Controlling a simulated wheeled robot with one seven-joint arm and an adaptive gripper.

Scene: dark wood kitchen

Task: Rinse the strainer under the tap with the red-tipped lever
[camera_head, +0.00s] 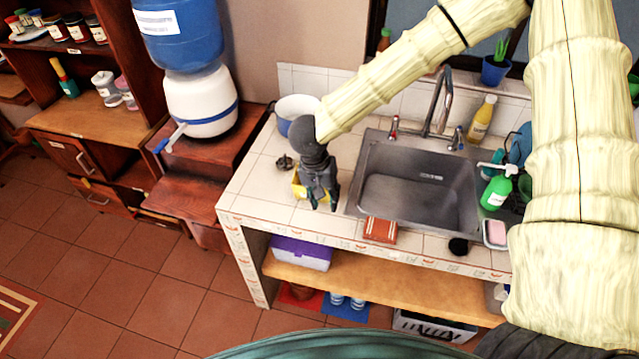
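The steel sink (415,200) is empty, set in a white tiled counter. A curved tap (437,100) stands behind it. A red-tipped lever (394,126) is left of the tap's base, and a blue-tipped lever (457,139) is right of it. A small dark metal item (285,162) lies on the counter left of my gripper; it may be the strainer, but it is too small to be sure. My gripper (323,206) points down over the counter, left of the sink. Its fingertips look apart, with nothing visible between them. A yellow item (298,184) is partly hidden behind it.
A white and blue pot (296,106) stands at the counter's back left. A red-brown block (380,229) lies at the sink's front edge. A green bottle (495,193) and a pink soap dish (496,233) stand right of the sink. A yellow bottle (480,118) stands behind it.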

